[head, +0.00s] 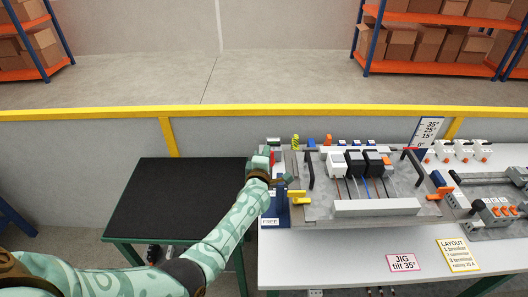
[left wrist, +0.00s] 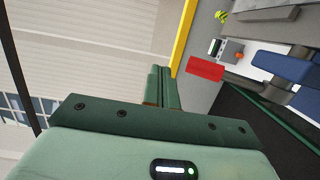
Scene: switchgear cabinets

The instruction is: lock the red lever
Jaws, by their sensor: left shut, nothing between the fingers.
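The red lever shows in the left wrist view as a red block (left wrist: 205,68), just right of my left gripper's fingers (left wrist: 160,88), with a visible gap in the picture. In the head view my left gripper (head: 263,160) is at the left end of the tilted jig and hides most of the lever. The gripper is shut and empty. Whether its fingers touch the lever cannot be told. My right gripper is not in view.
The tilted jig plate (head: 325,208) carries white and black modules (head: 354,162). A blue support (head: 299,215) and a yellow handle (head: 298,196) stand near my left wrist. A clear black-topped table (head: 170,195) is at left. A yellow rail (head: 210,112) runs behind.

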